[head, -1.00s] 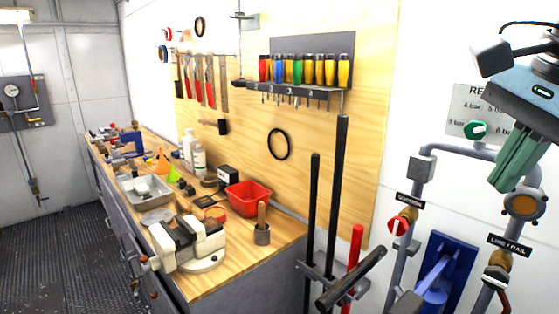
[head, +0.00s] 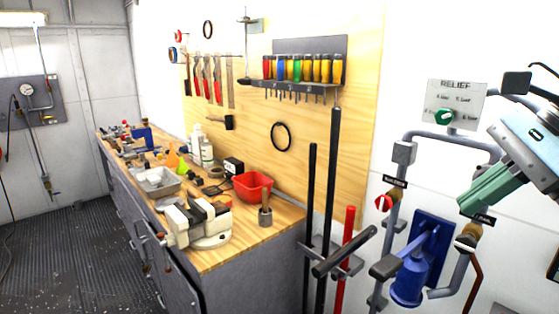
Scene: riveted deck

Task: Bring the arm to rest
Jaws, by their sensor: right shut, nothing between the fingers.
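My right gripper (head: 476,205) shows at the right of the head view, with green fingers below a blue-grey and black wrist. The fingers are shut with nothing between them. They point down and left, in front of the pipework near the line valve's label; whether they touch it I cannot tell. My left gripper is not in view.
Pipes with a green relief knob (head: 444,116), a red-and-white valve handle (head: 384,203) and a blue pump (head: 408,283) are on the right wall. Long bars (head: 331,190) stand left of them. A cluttered workbench (head: 255,240) runs along the left; open deck (head: 60,250) lies beyond.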

